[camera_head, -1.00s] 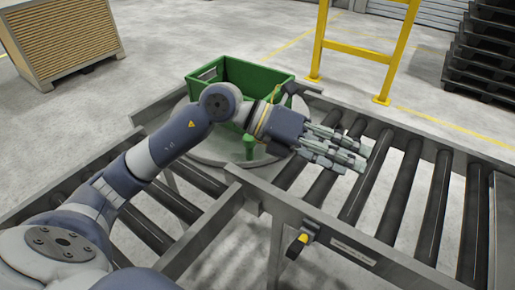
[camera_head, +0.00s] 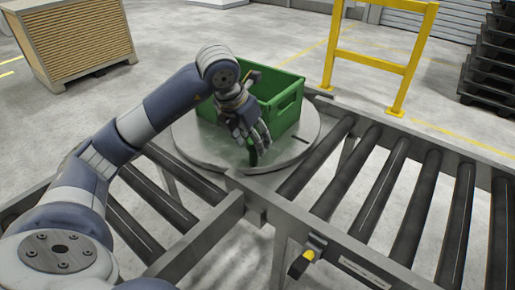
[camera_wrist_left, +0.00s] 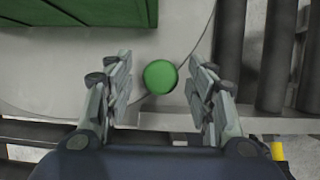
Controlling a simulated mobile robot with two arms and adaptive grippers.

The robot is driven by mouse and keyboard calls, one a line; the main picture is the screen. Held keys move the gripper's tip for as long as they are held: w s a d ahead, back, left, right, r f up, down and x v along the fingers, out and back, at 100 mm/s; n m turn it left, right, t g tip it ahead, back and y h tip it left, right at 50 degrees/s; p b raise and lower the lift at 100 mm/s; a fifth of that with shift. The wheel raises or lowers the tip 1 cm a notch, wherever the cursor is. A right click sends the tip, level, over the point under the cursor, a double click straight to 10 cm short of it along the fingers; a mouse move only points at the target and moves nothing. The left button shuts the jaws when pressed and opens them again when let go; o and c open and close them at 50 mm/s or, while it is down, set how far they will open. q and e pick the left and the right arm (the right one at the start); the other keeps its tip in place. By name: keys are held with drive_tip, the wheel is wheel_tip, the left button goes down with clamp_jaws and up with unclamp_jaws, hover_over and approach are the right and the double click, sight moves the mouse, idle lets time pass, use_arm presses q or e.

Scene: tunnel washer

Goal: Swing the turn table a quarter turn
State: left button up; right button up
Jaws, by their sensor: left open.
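The turn table is a round grey disc (camera_head: 190,143) set where the roller tracks meet. A green crate (camera_head: 287,108) stands on it, and its edge also shows in the left wrist view (camera_wrist_left: 115,12). A green upright peg (camera_head: 252,157) stands near the disc's front edge. My left gripper (camera_head: 257,148) points down at the peg. In the left wrist view the gripper (camera_wrist_left: 160,85) is open, with the round top of the peg (camera_wrist_left: 160,77) between its fingers and a gap on each side. The arm hides part of the crate and disc. My right gripper is not in view.
Roller conveyors run right (camera_head: 380,185) and front left (camera_head: 130,220) with metal side rails. A yellow-handled fitting (camera_head: 302,262) sticks out of the front rail. Behind are a yellow barrier (camera_head: 375,60), a slatted crate (camera_head: 70,40) and black pallets (camera_head: 490,55).

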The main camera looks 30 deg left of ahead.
use_arm(q)
drive_tip(key=x, duration=0.5)
drive_tip(key=shift+w+f, duration=0.1)
drive_tip(key=shift+f, duration=0.2)
drive_tip(key=c, duration=1.1)
clamp_jaws()
drive_tip(key=shift+a, duration=0.1)
